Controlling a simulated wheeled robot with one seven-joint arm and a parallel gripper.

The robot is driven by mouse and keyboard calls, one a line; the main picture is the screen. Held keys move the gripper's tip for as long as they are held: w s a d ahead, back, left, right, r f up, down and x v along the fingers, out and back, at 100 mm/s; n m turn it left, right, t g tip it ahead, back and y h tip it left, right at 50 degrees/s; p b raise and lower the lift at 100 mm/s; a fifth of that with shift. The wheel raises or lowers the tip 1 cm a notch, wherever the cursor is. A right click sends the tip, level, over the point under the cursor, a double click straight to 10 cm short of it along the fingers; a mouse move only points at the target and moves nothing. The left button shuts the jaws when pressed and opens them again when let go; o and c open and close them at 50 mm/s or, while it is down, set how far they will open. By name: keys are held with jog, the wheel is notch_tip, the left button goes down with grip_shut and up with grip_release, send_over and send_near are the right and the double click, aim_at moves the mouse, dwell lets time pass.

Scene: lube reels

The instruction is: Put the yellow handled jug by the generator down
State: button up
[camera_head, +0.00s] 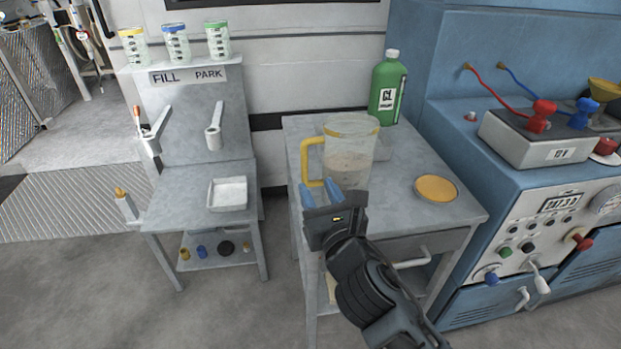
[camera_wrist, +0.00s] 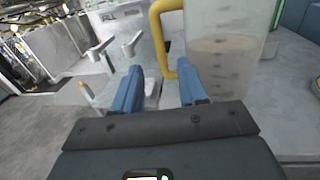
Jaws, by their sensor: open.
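The yellow handled jug (camera_head: 348,158) is clear with a yellow rim and holds brownish liquid in its lower part. It stands upright on the grey side table (camera_head: 425,213) beside the blue generator (camera_head: 540,205). My gripper (camera_head: 322,193) is open, low at the front left of the jug. In the wrist view the jug (camera_wrist: 225,60) is right of the fingers, and its yellow handle (camera_wrist: 160,40) shows just beyond and between the blue fingertips (camera_wrist: 160,85). The fingers hold nothing. The jug's base is partly hidden by my gripper in the head view.
A green bottle (camera_head: 388,90) stands at the table's back, and a round yellow lid or disc (camera_head: 436,188) lies right of the jug. A fill stand (camera_head: 190,120) with several small measuring cups is left, across a floor gap.

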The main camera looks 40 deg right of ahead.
jog(key=shift+v, duration=1.8)
jog(key=s+a+f+m+y, duration=0.3)
jog(key=s+a+m, duration=0.1)
jog(key=s+m, duration=0.35)
jog(key=s+a+f+m+y, duration=0.3)
jog(key=s+a+m, duration=0.1)
jog(key=s+m, duration=0.4)
jog(key=s+a+r+m+y, duration=0.1)
jog(key=s+r+m, duration=0.1)
jog(key=s+m, duration=0.5)
jog(key=s+a+r+m+g, duration=0.1)
jog(key=s+r+m, duration=0.2)
jog(key=s+m, duration=0.4)
jog(key=shift+m+y, duration=0.4)
jog(key=shift+m, duration=0.25)
